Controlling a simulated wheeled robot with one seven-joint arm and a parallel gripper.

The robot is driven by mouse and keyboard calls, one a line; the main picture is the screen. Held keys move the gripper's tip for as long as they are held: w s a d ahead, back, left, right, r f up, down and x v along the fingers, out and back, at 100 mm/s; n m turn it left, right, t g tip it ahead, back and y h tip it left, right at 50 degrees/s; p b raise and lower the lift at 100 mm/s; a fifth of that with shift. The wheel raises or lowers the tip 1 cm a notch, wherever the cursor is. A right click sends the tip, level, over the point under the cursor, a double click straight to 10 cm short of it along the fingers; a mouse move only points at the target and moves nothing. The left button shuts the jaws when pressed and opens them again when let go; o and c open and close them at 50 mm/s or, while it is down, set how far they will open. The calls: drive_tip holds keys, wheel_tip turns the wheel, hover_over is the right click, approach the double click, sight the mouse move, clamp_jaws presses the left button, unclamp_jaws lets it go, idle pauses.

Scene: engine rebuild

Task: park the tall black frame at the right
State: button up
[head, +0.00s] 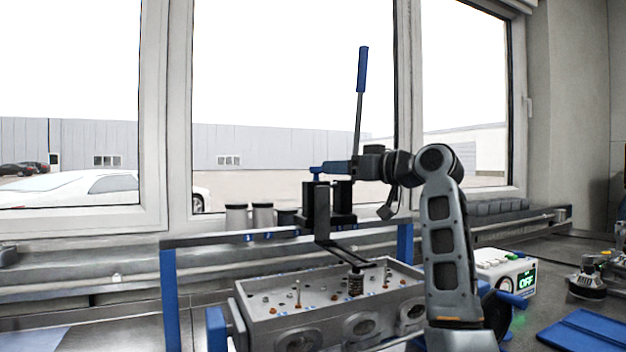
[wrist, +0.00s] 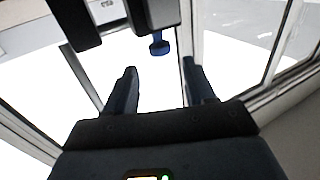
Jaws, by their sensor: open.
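The tall black frame (head: 322,228) stands over the grey cylinder head (head: 270,303). It has two black uprights, and a bent black arm reaches down to a dark spring (head: 355,284) on the head's top. A blue knob (head: 316,174) tops the frame, and also shows in the wrist view (wrist: 158,44). A lever with a blue handle (head: 362,70) rises behind my gripper. My gripper (head: 326,168) is open, level, pointing left beside the knob at the frame's top. In the wrist view my gripper (wrist: 160,72) shows empty fingers, with the knob beyond their gap.
Blue posts (head: 170,300) carry a rail behind the head. Dark-topped cylinders (head: 262,216) stand at the back. At the right are a white box with a green OFF display (head: 506,272), a blue mat (head: 585,332) and a dark round part (head: 587,285). Some grey bench between them is clear.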

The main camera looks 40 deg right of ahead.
sight(316, 168)
drive_tip(key=w, duration=0.2)
drive_tip(key=w+p, duration=0.1)
drive_tip(key=w, duration=0.2)
drive_tip(key=w+a, duration=0.1)
drive_tip(key=w, duration=0.1)
drive_tip(key=shift+w, duration=0.3)
clamp_jaws()
idle(0.4)
